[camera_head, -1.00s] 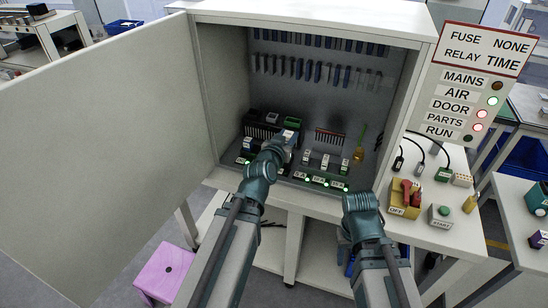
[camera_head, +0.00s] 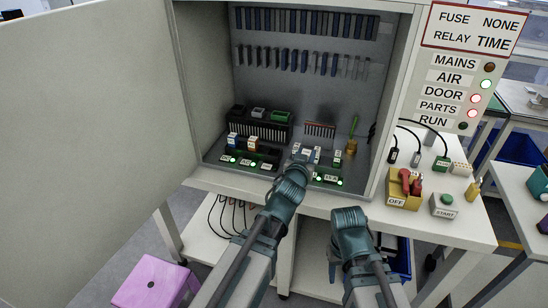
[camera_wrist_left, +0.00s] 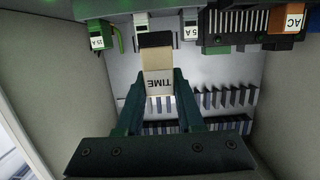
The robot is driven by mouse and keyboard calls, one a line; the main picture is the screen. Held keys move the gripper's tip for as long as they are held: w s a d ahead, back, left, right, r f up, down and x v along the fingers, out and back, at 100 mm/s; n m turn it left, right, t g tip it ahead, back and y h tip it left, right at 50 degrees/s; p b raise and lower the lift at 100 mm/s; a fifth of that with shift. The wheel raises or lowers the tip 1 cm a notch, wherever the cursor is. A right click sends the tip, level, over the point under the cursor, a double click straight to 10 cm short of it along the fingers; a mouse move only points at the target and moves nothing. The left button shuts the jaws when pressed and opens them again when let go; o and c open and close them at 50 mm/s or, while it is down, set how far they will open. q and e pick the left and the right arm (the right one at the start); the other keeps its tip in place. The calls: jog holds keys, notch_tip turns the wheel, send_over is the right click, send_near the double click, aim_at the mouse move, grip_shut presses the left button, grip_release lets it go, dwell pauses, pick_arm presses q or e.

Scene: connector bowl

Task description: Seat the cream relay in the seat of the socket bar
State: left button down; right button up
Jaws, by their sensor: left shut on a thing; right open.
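My left gripper (camera_head: 300,160) is at the middle of the socket row inside the cabinet. In the left wrist view it (camera_wrist_left: 157,100) is shut on the cream relay (camera_wrist_left: 158,62), which has a dark end and a TIME label reading upside down. The relay's dark end points toward the row of sockets. The green socket bar (camera_head: 327,179) runs along the cabinet's front floor with lit green lamps. The seat beyond the relay is hidden, and I cannot tell whether they touch. My right gripper (camera_head: 338,268) is low in front of the table, its fingers hidden behind the wrist.
A blue-and-white module and an orange module (camera_head: 253,144) stand left of my left gripper; the orange one (camera_wrist_left: 286,20) reads AC. A dark rack (camera_head: 258,127) stands behind. The open cabinet door (camera_head: 90,120) fills the left. A yellow OFF box (camera_head: 404,196) stands on the right.

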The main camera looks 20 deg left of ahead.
pick_arm(q)
jog(key=w+a, duration=0.3)
jog(key=a, duration=0.1)
jog(key=w+a+f+b, duration=0.1)
jog(key=w+a, duration=0.2)
jog(key=a, duration=0.1)
jog(key=w+a, duration=0.3)
jog(key=a, duration=0.1)
jog(key=shift+w+a+f, duration=0.1)
jog(key=shift+a+f, duration=0.15)
jog(key=shift+w+a+f+b, duration=0.15)
jog(key=shift+a+f+b, duration=0.1)
jog(key=shift+b, duration=0.25)
notch_tip(320, 180, down, 3)
jog(key=b, duration=0.3)
jog(key=shift+d, duration=0.1)
jog(key=shift+f, duration=0.2)
jog(key=c, duration=0.5)
grip_release()
jog(key=shift+r, duration=0.15)
